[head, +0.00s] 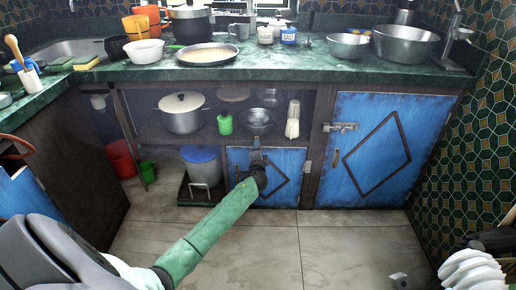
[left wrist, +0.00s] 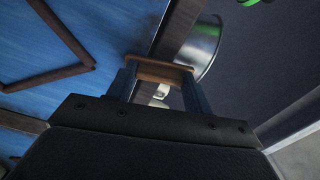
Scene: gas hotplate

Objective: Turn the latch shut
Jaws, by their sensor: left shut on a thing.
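The small blue cupboard door (head: 289,166) with a dark diamond trim is under the counter, and its blue face also fills the left of the left wrist view (left wrist: 70,25). My left gripper (head: 254,170) is in front of this door, at its left part. In the left wrist view, my left gripper (left wrist: 158,88) is shut on a brown wooden latch piece (left wrist: 160,70), which lies between its two fingers beside the door's edge. In the head view the gripper hides the latch piece.
A larger blue door (head: 385,130) with a metal bolt (head: 341,127) is to the right. The tiled floor (head: 320,245) in front is clear.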

